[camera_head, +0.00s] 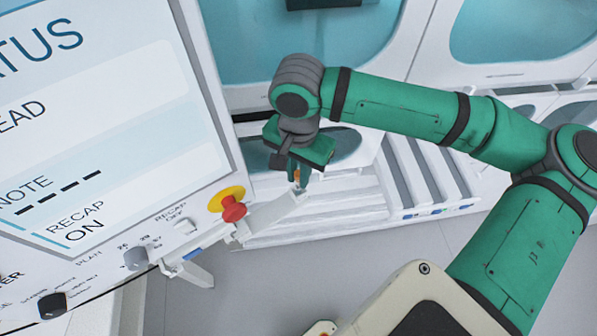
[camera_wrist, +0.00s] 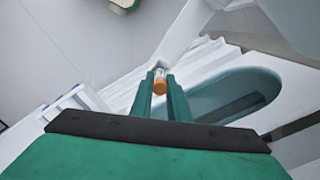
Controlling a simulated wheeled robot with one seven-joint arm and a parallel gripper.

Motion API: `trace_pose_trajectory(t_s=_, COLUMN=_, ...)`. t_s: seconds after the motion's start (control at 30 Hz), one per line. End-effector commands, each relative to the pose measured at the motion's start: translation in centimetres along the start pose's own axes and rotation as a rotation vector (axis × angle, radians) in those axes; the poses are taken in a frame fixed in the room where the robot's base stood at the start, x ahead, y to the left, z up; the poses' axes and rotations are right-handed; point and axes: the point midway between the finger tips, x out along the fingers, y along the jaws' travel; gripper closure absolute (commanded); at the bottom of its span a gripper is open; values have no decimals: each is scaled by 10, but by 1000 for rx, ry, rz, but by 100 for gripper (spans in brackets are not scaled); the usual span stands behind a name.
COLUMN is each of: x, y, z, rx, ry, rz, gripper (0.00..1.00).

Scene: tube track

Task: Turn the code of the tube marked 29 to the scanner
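A tube with an orange cap (camera_wrist: 160,86) sits between the two fingertips of my gripper (camera_wrist: 161,90) in the wrist view, filling the gap between them. In the head view the orange of the tube (camera_head: 297,176) shows small between the green fingers of my gripper (camera_head: 299,172), low over the white track (camera_head: 275,212). My gripper appears shut on the tube. No number or code can be read on it. I cannot tell whether the tube still touches the track. No scanner can be made out for sure.
A large control panel (camera_head: 95,95) with a display fills the left, with a red stop button (camera_head: 233,208) close to the track. White cabinets with teal windows (camera_head: 520,30) stand behind. The grey floor (camera_head: 370,270) is open at lower middle.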

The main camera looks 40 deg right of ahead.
Motion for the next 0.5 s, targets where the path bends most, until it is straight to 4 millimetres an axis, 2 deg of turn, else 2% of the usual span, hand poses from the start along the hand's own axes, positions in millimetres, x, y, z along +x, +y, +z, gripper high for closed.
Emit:
trace_pose_trajectory(t_s=0.03, x=0, y=0, z=0, rx=0, ry=0, rz=0, gripper=100)
trace_pose_trajectory(t_s=0.07, x=0, y=0, z=0, rx=0, ry=0, rz=0, gripper=90)
trace_pose_trajectory(t_s=0.1, x=0, y=0, z=0, rx=0, ry=0, rz=0, gripper=97)
trace_pose_trajectory(t_s=0.5, x=-3, y=0, z=0, rx=0, ry=0, rz=1, gripper=97)
